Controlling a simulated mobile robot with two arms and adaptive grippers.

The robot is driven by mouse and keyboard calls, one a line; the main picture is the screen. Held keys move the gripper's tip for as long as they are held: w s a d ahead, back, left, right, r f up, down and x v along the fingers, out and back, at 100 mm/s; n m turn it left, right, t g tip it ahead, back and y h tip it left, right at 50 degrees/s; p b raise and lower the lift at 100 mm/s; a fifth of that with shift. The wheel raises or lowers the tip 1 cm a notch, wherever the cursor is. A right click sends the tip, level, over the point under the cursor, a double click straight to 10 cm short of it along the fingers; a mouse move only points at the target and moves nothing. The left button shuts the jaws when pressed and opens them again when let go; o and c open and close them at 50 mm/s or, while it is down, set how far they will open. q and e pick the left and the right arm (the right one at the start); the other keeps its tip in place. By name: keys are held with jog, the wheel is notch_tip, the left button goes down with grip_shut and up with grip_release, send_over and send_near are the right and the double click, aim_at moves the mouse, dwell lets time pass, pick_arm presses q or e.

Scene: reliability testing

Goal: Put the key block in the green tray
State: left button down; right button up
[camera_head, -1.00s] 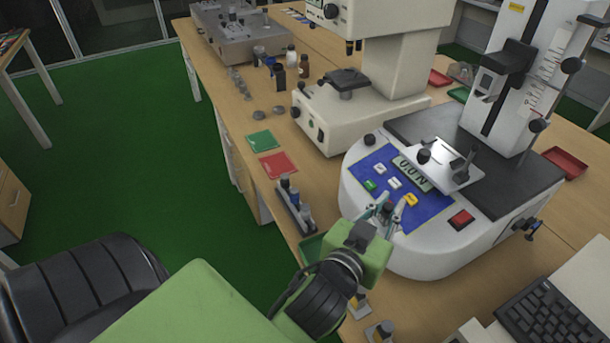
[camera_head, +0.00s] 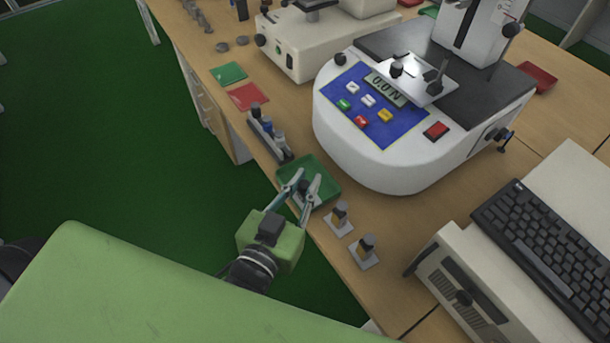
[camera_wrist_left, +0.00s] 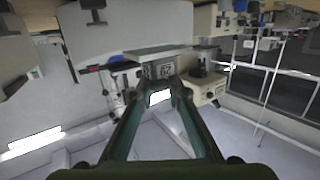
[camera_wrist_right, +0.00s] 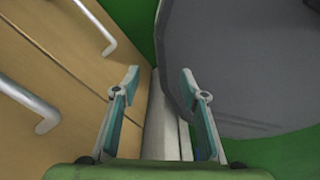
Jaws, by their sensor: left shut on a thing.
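The green tray (camera_head: 322,169) lies on the table near its front edge, in front of the white machine. My left gripper (camera_head: 307,176) is over the tray and shut on a small grey block with a dark top (camera_head: 304,187), which I take to be the key block. The fingers partly hide it, and I cannot tell whether it touches the tray floor. In the left wrist view the grey block (camera_wrist_left: 160,69) is between the fingertips, with dark marks on its face. My right gripper (camera_wrist_right: 160,80) is open and empty, seen only in its wrist view.
Two small blocks with dark knobs (camera_head: 340,217) (camera_head: 365,251) stand right of the tray. A rack of small bottles (camera_head: 268,135) is left of it. The white machine (camera_head: 375,165) stands behind. Drawers (camera_wrist_right: 50,80) and a grey rounded surface (camera_wrist_right: 240,60) flank my right gripper.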

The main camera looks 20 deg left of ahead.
pick_arm(q)
jog(key=w+f, duration=0.2)
jog(key=w, duration=0.1)
jog(key=w+a+f, duration=0.1)
jog(key=w+f, duration=0.2)
jog(key=w+a+f, duration=0.1)
jog(key=w+f, duration=0.1)
jog(key=w, duration=0.1)
jog(key=shift+w+a+f, duration=0.2)
jog(key=shift+w+f, duration=0.1)
jog(key=shift+f, duration=0.05)
jog(key=shift+w+f, duration=0.2)
jog(key=shift+f, duration=1.6)
jog(key=shift+f, duration=0.15)
jog(key=c, duration=2)
grip_release()
